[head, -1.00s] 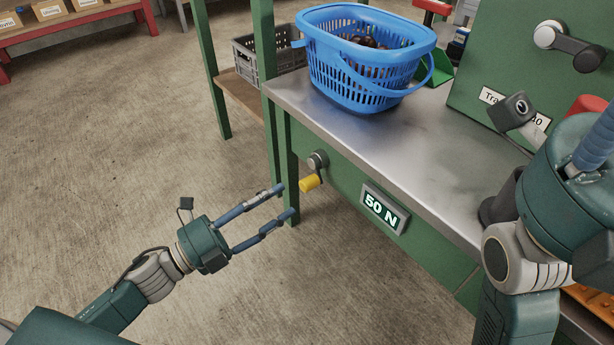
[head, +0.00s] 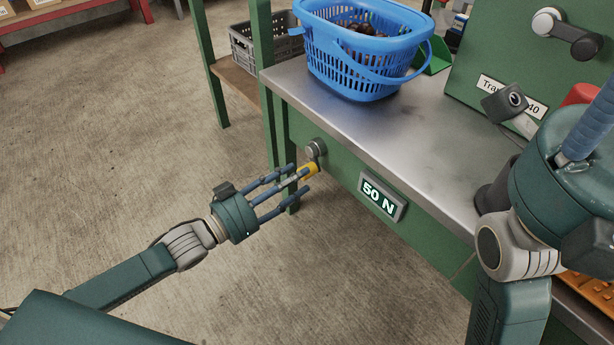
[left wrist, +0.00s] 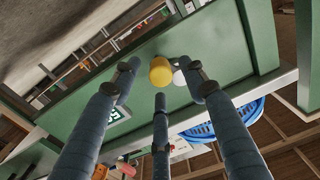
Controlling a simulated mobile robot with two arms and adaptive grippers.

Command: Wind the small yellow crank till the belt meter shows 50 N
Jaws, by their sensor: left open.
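The small yellow crank handle (head: 310,169) is on a round grey hub (head: 316,148) on the green front of the bench. The belt meter (head: 382,197) to its right reads 50 N. My left gripper (head: 301,182) is open, its three blue fingers spread around the handle in the head view. In the left wrist view the yellow handle (left wrist: 160,71) shows ahead, between the fingertips. Whether any finger touches it I cannot tell. My right gripper (head: 590,125) is partly in view at the right edge, its fingertips cut off.
A blue basket (head: 362,62) with brown chestnuts stands on the metal bench top (head: 420,135). A grey crate (head: 265,44) is on a low shelf behind. A green machine (head: 530,70) with a black crank stands at the right. The floor left of the bench is clear.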

